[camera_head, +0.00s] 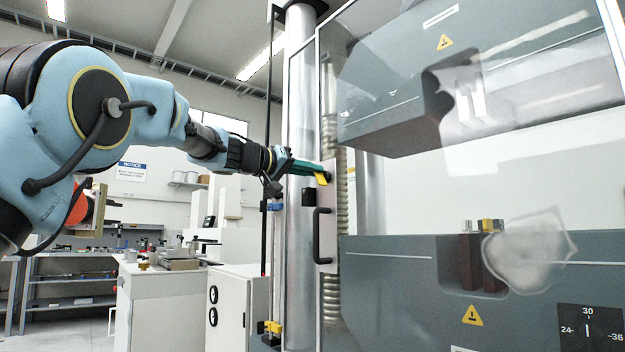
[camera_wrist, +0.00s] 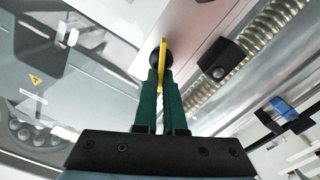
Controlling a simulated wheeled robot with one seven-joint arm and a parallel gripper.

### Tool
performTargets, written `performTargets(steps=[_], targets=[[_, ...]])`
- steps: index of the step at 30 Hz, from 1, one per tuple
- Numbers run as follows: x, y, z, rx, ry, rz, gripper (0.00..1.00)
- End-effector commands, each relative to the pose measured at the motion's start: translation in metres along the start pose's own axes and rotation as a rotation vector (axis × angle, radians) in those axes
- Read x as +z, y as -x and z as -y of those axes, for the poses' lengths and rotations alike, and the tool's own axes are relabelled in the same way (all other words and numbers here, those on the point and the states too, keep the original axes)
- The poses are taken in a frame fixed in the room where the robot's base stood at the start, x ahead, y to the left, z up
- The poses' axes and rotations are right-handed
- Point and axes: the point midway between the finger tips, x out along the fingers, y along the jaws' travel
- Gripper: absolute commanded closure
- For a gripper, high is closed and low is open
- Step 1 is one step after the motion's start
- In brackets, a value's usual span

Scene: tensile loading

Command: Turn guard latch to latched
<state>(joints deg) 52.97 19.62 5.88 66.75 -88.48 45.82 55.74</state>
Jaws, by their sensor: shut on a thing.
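The guard latch is a yellow lever (camera_head: 321,178) on a pale plate (camera_head: 328,215) at the left edge of the clear guard door. In the wrist view the yellow latch (camera_wrist: 162,62) shows edge-on, with a dark round pivot behind it. My gripper (camera_head: 312,172) reaches it from the left, and its green fingers are shut on the latch. In the wrist view the fingertips (camera_wrist: 160,78) are at the latch, one on each side, and cover its lower part. The latch's exact angle is hard to tell.
A black door handle (camera_head: 319,235) is just below the latch. A black block (camera_wrist: 220,58) and a ribbed screw column (camera_wrist: 262,38) stand close beside my fingers. The transparent guard (camera_head: 480,180) covers the machine's two large grey heads. A white cabinet (camera_head: 238,305) stands lower left.

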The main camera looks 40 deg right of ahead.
Motion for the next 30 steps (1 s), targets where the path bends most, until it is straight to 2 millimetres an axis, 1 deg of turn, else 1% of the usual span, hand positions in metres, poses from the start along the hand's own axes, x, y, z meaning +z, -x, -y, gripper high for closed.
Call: performTargets(steps=[3, 21, 30], targets=[[0.0018, 0.0007, 0.0048, -0.003, 0.111, 0.0, 1.0], [0.0037, 0.0005, 0.0114, -0.003, 0.68, 0.0, 1.0], [0.0063, 0.0001, 0.0131, -0.003, 0.911, 0.002, 1.0]])
